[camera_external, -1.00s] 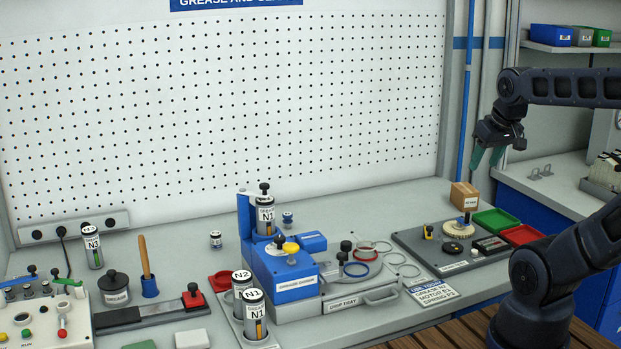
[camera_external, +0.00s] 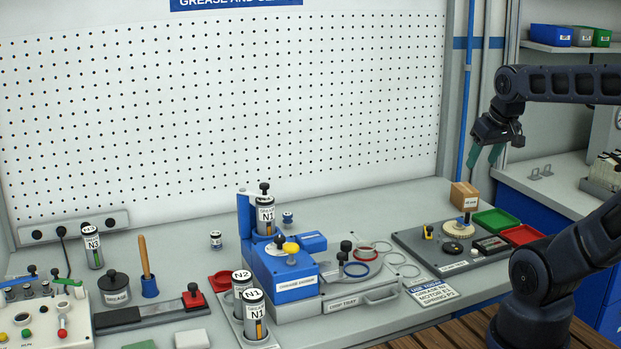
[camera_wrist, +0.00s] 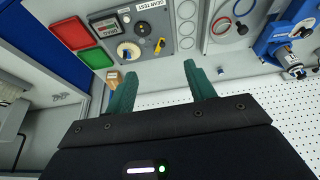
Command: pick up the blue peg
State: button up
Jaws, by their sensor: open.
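A small blue peg (camera_external: 467,218) stands upright at the cream gear (camera_external: 459,233) on the dark gear test board (camera_external: 429,247), at the right of the bench. In the wrist view the cream gear (camera_wrist: 128,48) lies beyond my left fingertip, with a small blue spot on it. My gripper (camera_external: 484,159) is open and empty, high above the bench and behind the board's right side. Its two green fingers also show in the wrist view (camera_wrist: 160,70), apart from everything.
A cardboard box (camera_external: 464,195) stands behind the board. Green (camera_external: 496,221) and red (camera_external: 525,235) trays lie to its right. A blue grease machine (camera_external: 285,272) with a drip tray (camera_external: 345,302) stands left of the board. The pegboard (camera_external: 230,110) closes off the back.

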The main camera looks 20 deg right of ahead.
jog(key=w+a+r+n+g, duration=0.1)
jog(key=w+a+r+n, duration=0.15)
jog(key=w, duration=0.45)
jog(key=w+a+r+n, duration=0.1)
jog(key=w+a+n, duration=0.15)
jog(key=w, duration=0.55)
jog(key=n+g, duration=0.4)
jog(key=n, duration=1)
send_over(288, 214)
jog(key=f, duration=2.6)
jog(key=shift+d, duration=0.2)
notch_tip(288, 214, down, 5)
jog(key=shift+f, duration=0.15)
jog(key=shift+w+a+f, duration=0.1)
jog(key=shift+a+f, duration=0.05)
jog(key=shift+f, duration=1.15)
jog(key=shift+a+f, duration=0.1)
jog(key=shift+f, duration=1.15)
jog(key=c, duration=1)
jog(key=shift+c, duration=0.2)
